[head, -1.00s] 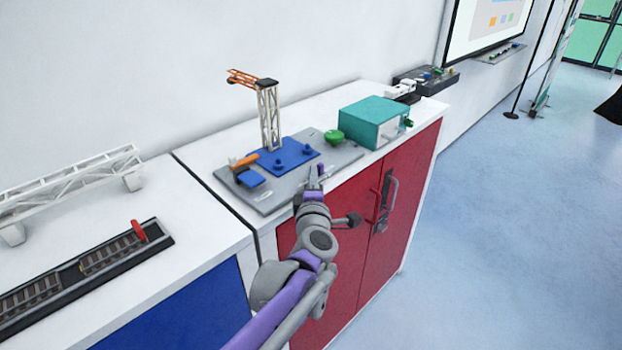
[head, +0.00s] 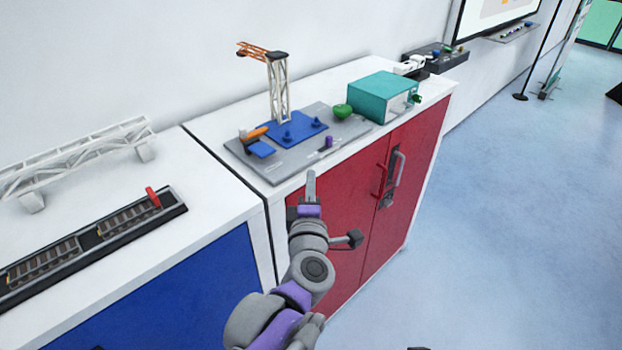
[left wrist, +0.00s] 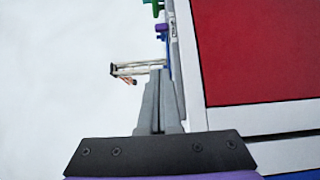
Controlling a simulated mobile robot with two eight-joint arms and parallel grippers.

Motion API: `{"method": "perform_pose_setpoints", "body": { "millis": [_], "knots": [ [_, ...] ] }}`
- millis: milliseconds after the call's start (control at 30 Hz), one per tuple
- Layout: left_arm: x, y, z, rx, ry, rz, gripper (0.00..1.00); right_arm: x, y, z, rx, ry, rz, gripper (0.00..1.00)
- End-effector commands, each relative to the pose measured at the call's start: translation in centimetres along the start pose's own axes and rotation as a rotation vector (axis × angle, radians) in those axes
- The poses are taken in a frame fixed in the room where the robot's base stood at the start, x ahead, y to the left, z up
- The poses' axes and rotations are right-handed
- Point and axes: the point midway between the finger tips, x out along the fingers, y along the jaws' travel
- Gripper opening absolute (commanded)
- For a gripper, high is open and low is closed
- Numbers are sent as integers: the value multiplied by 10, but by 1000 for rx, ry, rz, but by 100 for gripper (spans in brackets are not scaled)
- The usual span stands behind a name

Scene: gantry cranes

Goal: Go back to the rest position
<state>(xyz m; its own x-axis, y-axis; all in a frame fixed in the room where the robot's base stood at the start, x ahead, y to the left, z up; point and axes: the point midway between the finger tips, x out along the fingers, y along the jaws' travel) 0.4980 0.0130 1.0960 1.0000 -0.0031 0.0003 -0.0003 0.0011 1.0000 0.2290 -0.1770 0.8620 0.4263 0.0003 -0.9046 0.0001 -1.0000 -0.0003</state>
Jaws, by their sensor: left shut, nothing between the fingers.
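My left gripper (head: 311,186) is shut and empty. In the left wrist view the shut fingers (left wrist: 160,100) point up the picture beside the red cabinet front (left wrist: 255,50). The small crane tower (head: 278,90) stands upright on a blue plate on the board; it also shows in the left wrist view (left wrist: 140,68).
A teal box (head: 380,97) stands on the counter at the right. The red cabinet (head: 415,150) has protruding handles. A white gantry (head: 80,160) and a track piece (head: 95,245) lie on the left counter. The blue floor (head: 520,220) at the right is clear.

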Motion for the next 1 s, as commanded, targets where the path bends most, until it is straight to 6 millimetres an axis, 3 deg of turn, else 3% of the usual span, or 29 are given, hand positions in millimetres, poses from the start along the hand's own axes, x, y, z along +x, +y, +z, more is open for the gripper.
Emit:
{"method": "perform_pose_setpoints", "body": {
  "millis": [300, 467, 567, 667, 800, 900, 1000],
  "knots": [
    [-1, 2, -1, 18, -13, 1, 0, -1, 0, -1, 0, 0, 0, 0],
    [-18, 8, -4, 221, -147, -6, 0, -10, 0, -7, 0, 4, 0, 0],
    [-45, -4, -10, 470, -296, -56, 0, -19, 0, -14, 0, 8, 0, 0],
    [-83, -37, -27, 745, -450, -167, 0, -29, 0, -21, 0, 13, 0, 0],
    [-148, -98, -73, 1082, -638, -410, 0, -41, 0, -31, 0, 21, 0, 0],
    [-190, -131, -108, 1236, -733, -584, 0, -47, 0, -36, 0, 25, 0, 0],
    [-223, -151, -136, 1328, -797, -723, 0, -51, 0, -40, 0, 28, 0, 0]
  ]
}}
